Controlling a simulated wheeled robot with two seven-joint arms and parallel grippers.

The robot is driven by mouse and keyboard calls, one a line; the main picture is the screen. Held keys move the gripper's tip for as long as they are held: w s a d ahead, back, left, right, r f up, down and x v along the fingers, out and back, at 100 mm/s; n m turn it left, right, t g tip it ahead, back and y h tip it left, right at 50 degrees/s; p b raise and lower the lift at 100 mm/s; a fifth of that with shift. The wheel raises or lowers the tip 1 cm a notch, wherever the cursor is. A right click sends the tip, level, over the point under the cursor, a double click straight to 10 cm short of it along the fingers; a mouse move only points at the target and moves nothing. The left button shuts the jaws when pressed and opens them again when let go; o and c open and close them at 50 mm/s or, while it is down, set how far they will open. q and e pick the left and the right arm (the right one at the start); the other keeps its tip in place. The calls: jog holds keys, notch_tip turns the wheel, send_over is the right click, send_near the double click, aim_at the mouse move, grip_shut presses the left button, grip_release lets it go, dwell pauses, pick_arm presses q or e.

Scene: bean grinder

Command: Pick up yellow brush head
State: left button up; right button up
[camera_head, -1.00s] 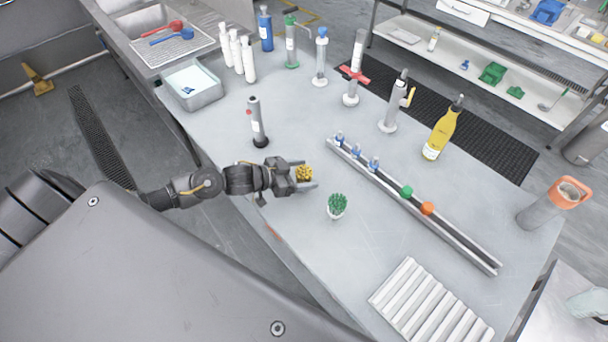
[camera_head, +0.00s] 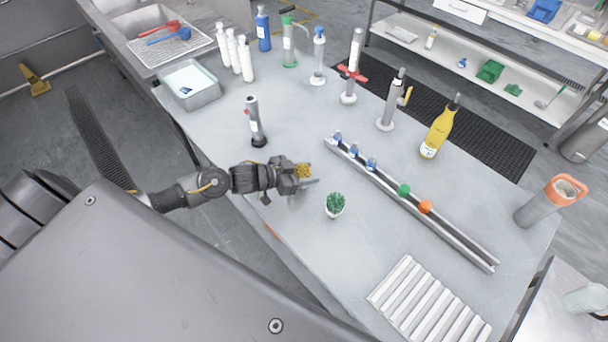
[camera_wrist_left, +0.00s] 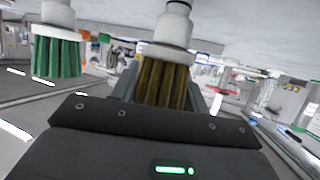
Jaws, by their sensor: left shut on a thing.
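The yellow brush head (camera_head: 302,170) is between the fingers of my left gripper (camera_head: 304,179), just above the left side of the grey table (camera_head: 300,241). In the left wrist view the yellow brush head (camera_wrist_left: 164,82) shows its bristles between the fingers and a white and grey collar beyond them. My left gripper is shut on it. The green brush head (camera_head: 335,203) stands apart on the table to the right of the gripper, and it also shows in the left wrist view (camera_wrist_left: 58,52). My right gripper is not in view.
A grey cylinder with a black base (camera_head: 254,122) stands behind my left gripper. A long rail (camera_head: 405,203) with blue, green and orange pieces runs diagonally to the right. A ribbed white tray (camera_head: 428,302) lies at the front right. A yellow bottle (camera_head: 440,128) stands farther back.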

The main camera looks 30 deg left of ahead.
pick_arm(q)
jog(key=shift+r+b, duration=0.4)
jog(key=shift+r, duration=0.2)
jog(key=s+a+r+b, duration=0.2)
jog(key=s+a+r, duration=0.7)
jog(key=s+r, duration=0.1)
jog(key=shift+a+r+b, duration=0.35)
jog(key=shift+r+b, duration=0.05)
jog(key=shift+r, duration=0.45)
